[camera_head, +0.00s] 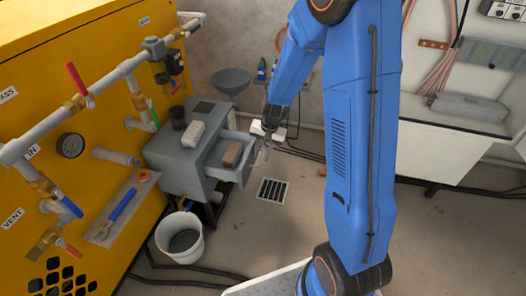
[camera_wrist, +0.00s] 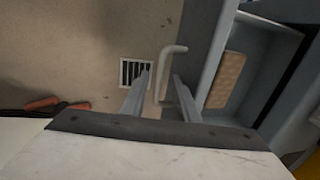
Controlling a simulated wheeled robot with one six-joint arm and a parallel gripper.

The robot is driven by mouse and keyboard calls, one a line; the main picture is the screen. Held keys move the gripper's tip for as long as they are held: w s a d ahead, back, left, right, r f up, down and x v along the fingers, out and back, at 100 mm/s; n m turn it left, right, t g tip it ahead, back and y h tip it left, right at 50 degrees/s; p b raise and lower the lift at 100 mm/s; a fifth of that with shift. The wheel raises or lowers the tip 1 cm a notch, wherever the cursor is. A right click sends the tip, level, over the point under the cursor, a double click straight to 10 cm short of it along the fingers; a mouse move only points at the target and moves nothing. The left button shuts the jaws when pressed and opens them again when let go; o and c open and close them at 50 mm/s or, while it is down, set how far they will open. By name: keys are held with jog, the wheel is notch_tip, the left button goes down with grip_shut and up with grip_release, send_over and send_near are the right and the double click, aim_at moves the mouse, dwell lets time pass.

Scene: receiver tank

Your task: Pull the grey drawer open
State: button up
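The grey drawer (camera_head: 238,175) stands part-way out of its grey cabinet (camera_head: 175,160). A brown block (camera_head: 232,154) lies inside the drawer, and it also shows in the wrist view (camera_wrist: 227,80). My gripper (camera_head: 267,150) is at the drawer's front, on the right. In the wrist view, the pale bar handle (camera_wrist: 162,80) lies between the two fingers of my gripper (camera_wrist: 162,76). The fingers are apart, with narrow gaps seen beside the handle. The handle is hard to make out in the head view.
A floor drain (camera_head: 272,191) lies in front of the drawer, with bare floor around it. A white bucket (camera_head: 181,238) stands at the cabinet's near side. A light block (camera_head: 192,134) and a dark cup (camera_head: 178,118) sit on top. The yellow piped machine (camera_head: 100,190) is at left.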

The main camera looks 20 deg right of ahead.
notch_tip(320, 180, up, 17)
jog(key=s+d, duration=0.1)
jog(key=d, duration=0.1)
jog(key=shift+s+d, duration=0.3)
jog(key=shift+s, duration=0.1)
dwell(0.4)
jog(key=s+r+n+t, duration=0.1)
jog(key=s+r+n, duration=0.2)
jog(key=s, duration=1.1)
jog(key=s+r+n+t+h, duration=0.1)
jog(key=s+r+n, duration=0.3)
jog(key=s+r, duration=0.4)
jog(key=s+t, duration=0.1)
jog(key=s, duration=0.6)
jog(key=shift+d+t+h, duration=0.2)
jog(key=shift+t+h, duration=0.1)
